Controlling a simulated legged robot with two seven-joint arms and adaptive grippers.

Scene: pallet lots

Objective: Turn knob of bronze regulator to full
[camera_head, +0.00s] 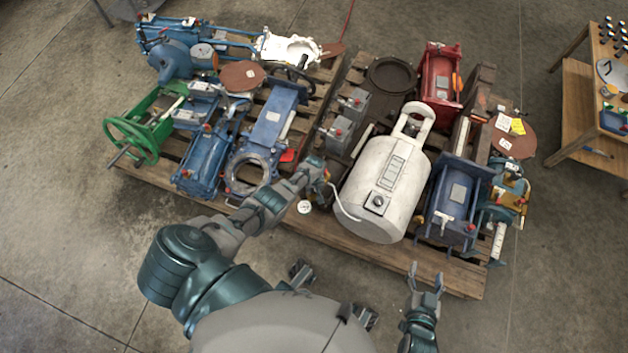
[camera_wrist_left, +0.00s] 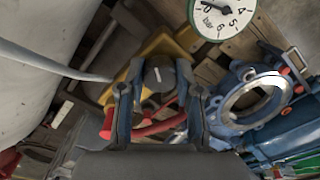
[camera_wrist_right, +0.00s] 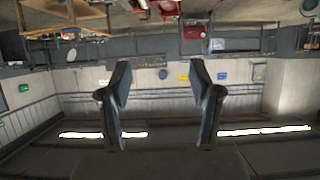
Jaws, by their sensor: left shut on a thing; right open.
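The regulator is mostly hidden by my left gripper (camera_head: 320,172) in the head view; its white gauge (camera_head: 304,207) shows just below the gripper, beside the white tank. In the left wrist view, the dark round knob (camera_wrist_left: 160,72), with a small white mark, sits between the fingers of my left gripper (camera_wrist_left: 160,92), which is shut on it. Yellowish bronze parts (camera_wrist_left: 150,46) show behind the knob. The gauge dial (camera_wrist_left: 222,17) reads in bar; its needle is hard to make out. My right gripper (camera_head: 426,276) is open and empty, in front of the pallet's near edge.
A blue flanged valve (camera_head: 245,172) lies to the left. Pallets (camera_head: 345,232) are crowded with machine parts. A wooden shelf table (camera_head: 590,110) stands far right.

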